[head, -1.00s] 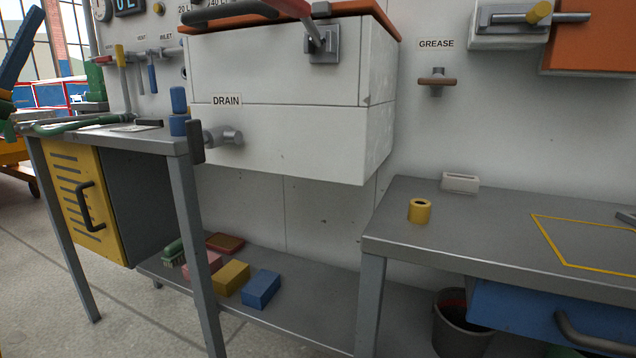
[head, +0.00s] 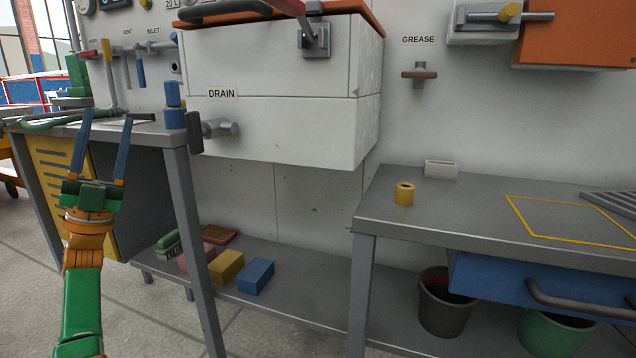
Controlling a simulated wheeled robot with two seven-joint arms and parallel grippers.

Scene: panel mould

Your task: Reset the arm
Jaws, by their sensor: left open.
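My left gripper (head: 104,148) is in the lower left of the head view. Its two blue fingers point up and stand wide apart, with nothing between them. It is in front of the left workbench (head: 150,133) and hides part of the yellow cabinet (head: 52,165) below the bench top. My green and orange left arm reaches up from the bottom edge. My right gripper is not in view.
A white box (head: 272,130) with a drain valve (head: 220,128) juts from the wall. The low shelf (head: 310,302) holds several coloured blocks and a brush.

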